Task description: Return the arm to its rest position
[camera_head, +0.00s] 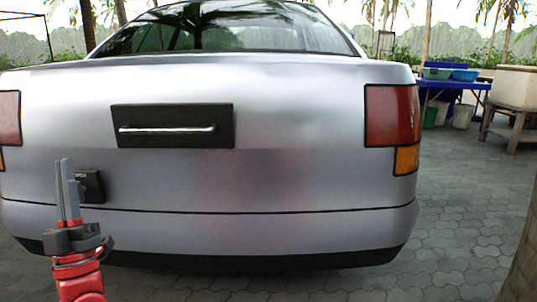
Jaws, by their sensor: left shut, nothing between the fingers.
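My left gripper (66,190) stands upright at the lower left, its grey fingers closed together and empty. My red left arm comes in from the bottom edge below it. The gripper is in front of the rear of a silver car (290,185). A small black box (92,186) on the car shows just right of the fingers, partly hidden by them. I cannot tell whether the fingers touch it. My right gripper is not in the picture.
A black panel with a silver handle (167,129) is on the car's trunk. A blue table (455,85) with basins and a wooden stand (514,118) are at the right. A trunk-like post (525,255) fills the lower right edge. Paving (455,200) right of the car is clear.

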